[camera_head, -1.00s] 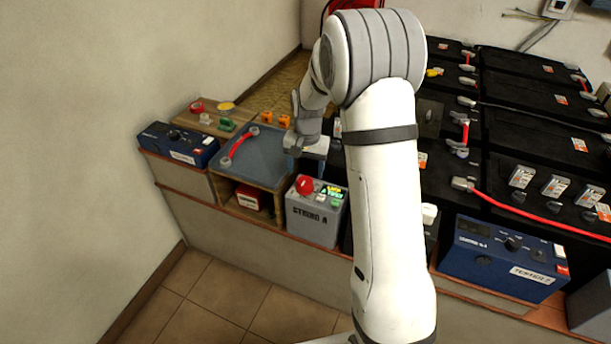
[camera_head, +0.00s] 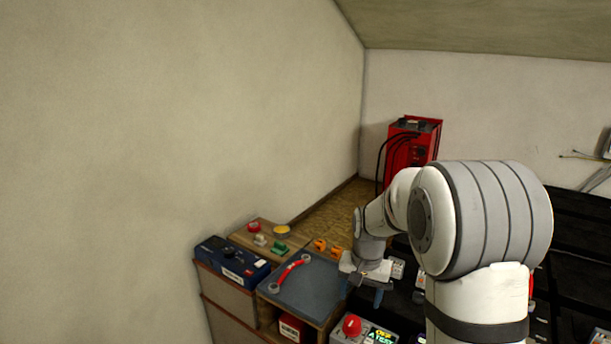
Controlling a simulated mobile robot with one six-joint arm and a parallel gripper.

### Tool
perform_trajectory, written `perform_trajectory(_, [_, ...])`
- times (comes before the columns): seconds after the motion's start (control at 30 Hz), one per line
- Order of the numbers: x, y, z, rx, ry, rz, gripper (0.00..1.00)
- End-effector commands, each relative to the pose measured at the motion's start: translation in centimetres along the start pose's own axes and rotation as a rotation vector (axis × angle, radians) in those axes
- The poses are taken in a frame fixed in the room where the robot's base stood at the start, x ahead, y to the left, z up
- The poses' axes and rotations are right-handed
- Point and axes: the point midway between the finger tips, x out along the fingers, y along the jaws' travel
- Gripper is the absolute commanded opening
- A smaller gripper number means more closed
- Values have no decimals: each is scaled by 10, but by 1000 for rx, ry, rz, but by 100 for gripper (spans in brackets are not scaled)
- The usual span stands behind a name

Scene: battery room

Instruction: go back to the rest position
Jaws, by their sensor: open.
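My gripper (camera_head: 362,290) points down over the right edge of the grey mat (camera_head: 308,287), near the string box with the red knob (camera_head: 352,326). Its two blue-grey fingertips are apart, with nothing seen between them. My arm comes in from the lower right and hides part of the bench behind it. A red link with grey ends (camera_head: 291,272) lies on the mat, apart from my gripper.
A blue tester (camera_head: 232,263) stands left of the mat. A wooden board (camera_head: 262,232) behind it holds small coloured parts. Orange clips (camera_head: 326,246) lie nearby. A red charger (camera_head: 412,142) stands at the back. Black batteries (camera_head: 575,255) fill the right. Walls close the left and back.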

Motion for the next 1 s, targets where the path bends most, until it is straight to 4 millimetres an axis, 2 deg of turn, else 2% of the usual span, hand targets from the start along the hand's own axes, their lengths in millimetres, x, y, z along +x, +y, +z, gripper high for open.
perform_trajectory(0.03, [-33, 5, 14, -24, 18, -5, 64])
perform_trajectory(0.1, [-62, 13, 35, -64, 35, -9, 64])
perform_trajectory(0.3, [-130, 37, 99, -176, 87, -15, 64])
perform_trajectory(0.43, [-163, 54, 142, -248, 120, -16, 64])
perform_trajectory(0.6, [-187, 74, 189, -329, 155, -13, 64])
perform_trajectory(0.7, [-192, 81, 207, -361, 169, -11, 64])
perform_trajectory(0.83, [-194, 86, 219, -382, 177, -10, 64])
perform_trajectory(1.0, [-193, 87, 221, -387, 178, -9, 64])
